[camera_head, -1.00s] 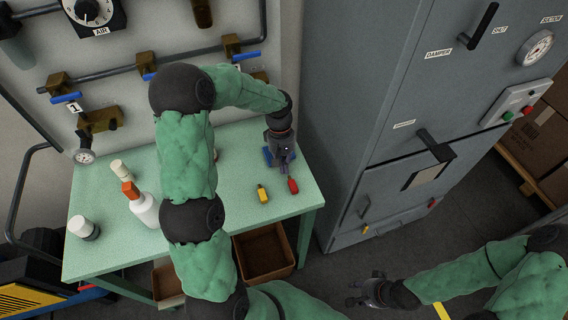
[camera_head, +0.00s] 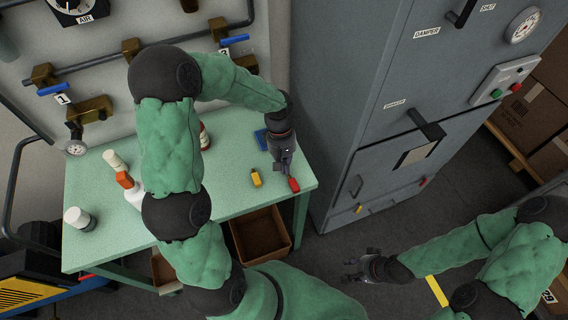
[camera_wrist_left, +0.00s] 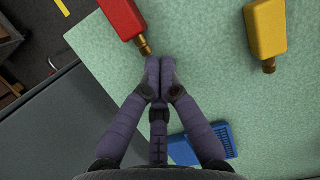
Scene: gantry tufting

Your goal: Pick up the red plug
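The red plug (camera_head: 294,184) lies near the front right corner of the green table. The left wrist view shows its red body (camera_wrist_left: 121,17) at the top, close to the table edge, with its brass tip (camera_wrist_left: 143,46) pointing back toward my fingers. My left gripper (camera_head: 288,171) is just behind the plug. In the left wrist view its fingertips (camera_wrist_left: 160,64) are together with nothing between them, just beside the brass tip; I cannot tell if they touch it. My right gripper (camera_head: 349,271) is off the table at lower right, too small to judge its fingers.
A yellow plug (camera_head: 256,178) lies left of the red one. A blue tray (camera_wrist_left: 208,142) lies behind the fingers. Bottles and a white jar (camera_head: 78,219) stand on the left of the table (camera_head: 236,200). A grey cabinet (camera_head: 340,120) rises close on the right.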

